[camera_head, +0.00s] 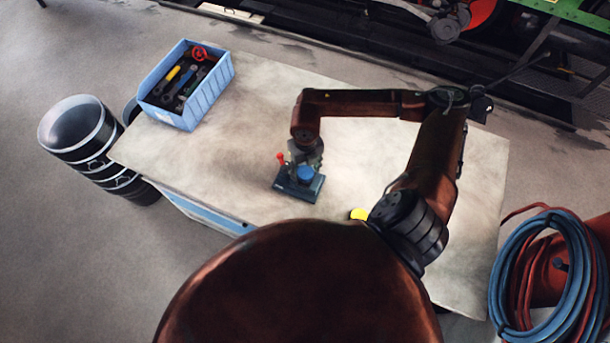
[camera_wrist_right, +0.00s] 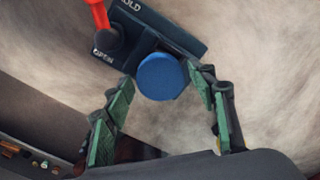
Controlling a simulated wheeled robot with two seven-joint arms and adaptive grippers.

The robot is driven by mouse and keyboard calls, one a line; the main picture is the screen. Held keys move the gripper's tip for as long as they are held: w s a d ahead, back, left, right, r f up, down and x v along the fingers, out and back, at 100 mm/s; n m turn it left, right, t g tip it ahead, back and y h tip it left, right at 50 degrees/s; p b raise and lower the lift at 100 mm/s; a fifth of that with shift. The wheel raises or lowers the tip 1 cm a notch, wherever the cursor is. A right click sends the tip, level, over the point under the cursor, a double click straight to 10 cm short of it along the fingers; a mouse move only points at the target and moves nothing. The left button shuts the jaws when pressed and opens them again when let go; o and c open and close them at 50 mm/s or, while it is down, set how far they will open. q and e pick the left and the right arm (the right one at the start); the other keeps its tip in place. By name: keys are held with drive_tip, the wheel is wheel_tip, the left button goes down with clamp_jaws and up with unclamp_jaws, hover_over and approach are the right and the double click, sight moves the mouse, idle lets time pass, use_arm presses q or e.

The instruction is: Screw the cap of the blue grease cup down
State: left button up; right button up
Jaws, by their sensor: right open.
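The blue grease cup cap (camera_head: 306,174) is a round blue knob on a small dark blue base (camera_head: 296,191) on the workbench. In the right wrist view the cap (camera_wrist_right: 162,77) sits at the edge of the dark base (camera_wrist_right: 185,30), marked "OPEN" and "HOLD". A red-handled lever (camera_wrist_right: 103,22) stands on the base, left of the cap. My right gripper (camera_head: 305,153) is above the base in the head view. In the right wrist view its green-padded fingers (camera_wrist_right: 167,92) are open, one on each side of the cap, with gaps visible. My left gripper is not in view.
A blue bin (camera_head: 207,103) with several tools stands at the bench's far left corner. A yellow object (camera_head: 359,214) lies partly hidden by my arm. Dark drums (camera_head: 85,140) stand left of the bench, and coiled hoses (camera_head: 545,280) hang at right. The bench (camera_head: 245,130) is otherwise largely clear.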

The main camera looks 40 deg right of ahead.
drive_tip(key=shift+b, duration=0.35)
idle(0.7)
drive_tip(key=shift+c, duration=0.4)
drive_tip(key=c, duration=1)
drive_tip(key=m, duration=0.6)
drive_tip(key=m+p, duration=0.1)
drive_tip(key=m, duration=0.5)
drive_tip(key=m+p, duration=0.2)
drive_tip(key=m, duration=0.3)
drive_tip(key=shift+f+m, duration=0.1)
drive_tip(key=shift+m, duration=0.4)
